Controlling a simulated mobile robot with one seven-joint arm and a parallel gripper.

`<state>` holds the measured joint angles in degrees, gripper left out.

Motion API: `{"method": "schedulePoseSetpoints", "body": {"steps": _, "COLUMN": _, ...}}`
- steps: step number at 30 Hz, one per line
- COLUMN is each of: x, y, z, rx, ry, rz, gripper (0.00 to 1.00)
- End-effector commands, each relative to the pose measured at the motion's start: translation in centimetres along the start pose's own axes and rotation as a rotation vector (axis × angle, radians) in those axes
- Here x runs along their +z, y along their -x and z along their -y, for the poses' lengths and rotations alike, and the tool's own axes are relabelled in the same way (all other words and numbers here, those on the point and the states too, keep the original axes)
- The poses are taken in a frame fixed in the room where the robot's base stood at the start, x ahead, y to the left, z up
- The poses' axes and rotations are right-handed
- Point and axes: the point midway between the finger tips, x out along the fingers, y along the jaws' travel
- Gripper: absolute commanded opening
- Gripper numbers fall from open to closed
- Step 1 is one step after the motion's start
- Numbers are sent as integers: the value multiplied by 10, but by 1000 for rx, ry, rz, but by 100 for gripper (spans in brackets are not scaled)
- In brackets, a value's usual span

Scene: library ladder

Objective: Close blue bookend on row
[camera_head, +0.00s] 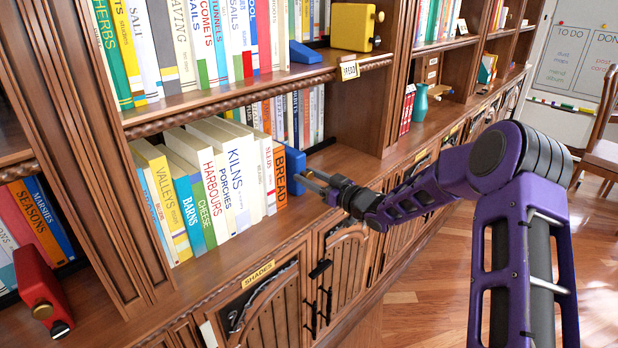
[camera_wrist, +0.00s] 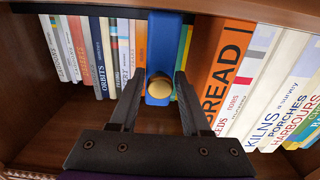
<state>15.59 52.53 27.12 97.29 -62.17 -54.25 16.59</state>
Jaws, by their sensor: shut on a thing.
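The blue bookend (camera_head: 294,172) stands on the middle shelf at the right end of the front book row. In the wrist view the blue bookend (camera_wrist: 161,32) has a round brass knob (camera_wrist: 159,87) facing me. My gripper (camera_head: 313,181) reaches in from the right. Its two fingers (camera_wrist: 160,84) are shut on the bookend's knob. The orange BREAD book (camera_head: 280,178) is the end book of the row. In the wrist view the BREAD book (camera_wrist: 224,72) leans, and back-row books show in a narrow gap between it and the bookend.
A second row of books (camera_wrist: 100,55) stands behind. A yellow bookend (camera_head: 354,27) and a blue one (camera_head: 304,53) are on the shelf above. A red bookend (camera_head: 40,290) stands at lower left. The shelf to the right of my gripper is bare up to the wooden upright (camera_head: 372,95).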

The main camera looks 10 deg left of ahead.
Motion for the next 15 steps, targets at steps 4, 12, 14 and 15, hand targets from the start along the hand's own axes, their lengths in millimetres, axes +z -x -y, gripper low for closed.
{"method": "schedulePoseSetpoints", "body": {"steps": 4, "x": 0, "y": 0, "z": 0, "rx": 0, "ry": 0, "rz": 0, "gripper": 0}}
{"method": "schedulePoseSetpoints", "body": {"steps": 12, "x": 0, "y": 0, "z": 0, "rx": 0, "ry": 0, "rz": 0, "gripper": 66}}
{"method": "schedulePoseSetpoints", "body": {"steps": 14, "x": 0, "y": 0, "z": 0, "rx": 0, "ry": 0, "rz": 0, "gripper": 66}}
{"method": "schedulePoseSetpoints", "body": {"steps": 15, "x": 0, "y": 0, "z": 0, "rx": 0, "ry": 0, "rz": 0, "gripper": 66}}
